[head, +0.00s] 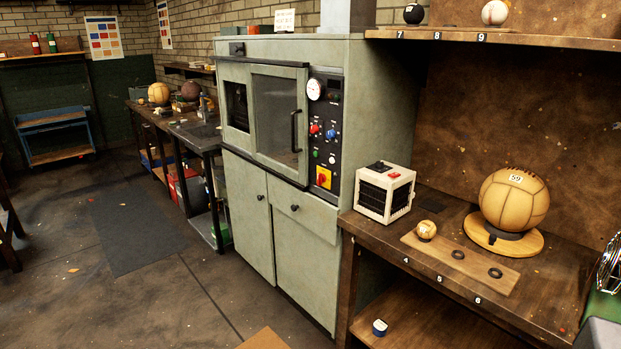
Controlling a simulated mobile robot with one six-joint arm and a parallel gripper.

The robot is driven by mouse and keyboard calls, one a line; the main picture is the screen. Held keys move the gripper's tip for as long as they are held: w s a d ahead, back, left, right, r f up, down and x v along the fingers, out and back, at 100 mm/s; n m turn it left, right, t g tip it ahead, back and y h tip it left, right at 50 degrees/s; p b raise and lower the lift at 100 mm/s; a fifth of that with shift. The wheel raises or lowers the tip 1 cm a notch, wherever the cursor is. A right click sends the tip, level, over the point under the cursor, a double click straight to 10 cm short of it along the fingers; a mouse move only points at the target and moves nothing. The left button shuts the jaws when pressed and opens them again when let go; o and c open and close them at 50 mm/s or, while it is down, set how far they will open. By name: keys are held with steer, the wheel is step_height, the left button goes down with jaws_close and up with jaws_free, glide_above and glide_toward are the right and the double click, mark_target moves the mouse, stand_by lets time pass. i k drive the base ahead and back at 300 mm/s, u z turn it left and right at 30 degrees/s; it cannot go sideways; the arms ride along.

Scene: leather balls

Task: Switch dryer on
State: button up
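A tall grey-green cabinet (293,215) with a glazed door stands in the middle of the head view. Its black control panel (325,128) carries a round white dial, several coloured buttons and a red knob on a yellow plate (324,178). The cabinet doors look shut. I cannot tell for sure which of these is the dryer, or whether either is on. My gripper is not in view.
A wire-guarded green device (608,262) is at the right edge. Floor left of the cabinet is mostly clear, with a dark mat (133,225).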

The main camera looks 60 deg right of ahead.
mark_target(321, 177)
steer(key=z, duration=0.1)
steer(key=i, duration=0.95)
steer(key=u, duration=0.05)
